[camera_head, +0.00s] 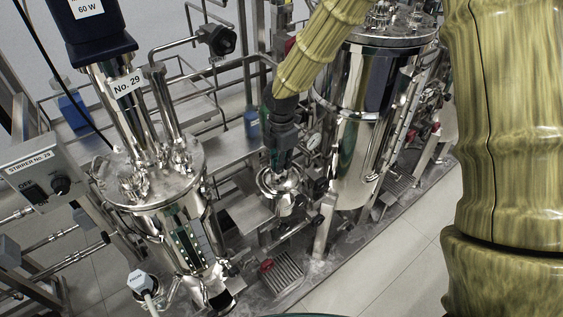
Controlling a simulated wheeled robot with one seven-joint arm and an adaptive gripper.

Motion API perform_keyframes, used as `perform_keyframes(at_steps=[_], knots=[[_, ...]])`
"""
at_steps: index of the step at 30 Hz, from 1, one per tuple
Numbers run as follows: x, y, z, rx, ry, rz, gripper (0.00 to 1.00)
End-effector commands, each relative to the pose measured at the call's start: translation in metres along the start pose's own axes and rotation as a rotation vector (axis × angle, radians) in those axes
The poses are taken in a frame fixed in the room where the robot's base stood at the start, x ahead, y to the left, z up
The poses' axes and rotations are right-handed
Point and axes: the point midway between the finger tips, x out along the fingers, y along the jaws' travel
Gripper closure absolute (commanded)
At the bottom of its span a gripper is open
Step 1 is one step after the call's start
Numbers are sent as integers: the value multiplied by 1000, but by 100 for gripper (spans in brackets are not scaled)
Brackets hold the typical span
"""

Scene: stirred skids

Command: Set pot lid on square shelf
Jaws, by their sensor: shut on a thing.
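My gripper (280,160) is dark and points down from my arm near the middle of the view. It is shut on the pot lid (280,186), a small, shiny, round metal piece just below the fingers. The fingers cover part of the lid. A flat, square metal plate, which looks like the square shelf (248,213), is below and left of the lid. Whether the lid touches it or hangs above it, I cannot tell.
A steel stirred vessel (155,185) with a motor stands at left, its control box (38,172) beside it. A larger steel tank (365,110) stands close right of my gripper. Pipes and valves crowd around. Tiled floor (395,255) is clear at lower right.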

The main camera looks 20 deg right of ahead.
Motion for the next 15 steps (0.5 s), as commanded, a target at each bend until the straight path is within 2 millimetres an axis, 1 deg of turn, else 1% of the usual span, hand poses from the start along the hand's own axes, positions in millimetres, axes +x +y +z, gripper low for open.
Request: perform_keyframes(at_steps=[15], knots=[[-8, 0, 0, 0, 0, 0, 100]])
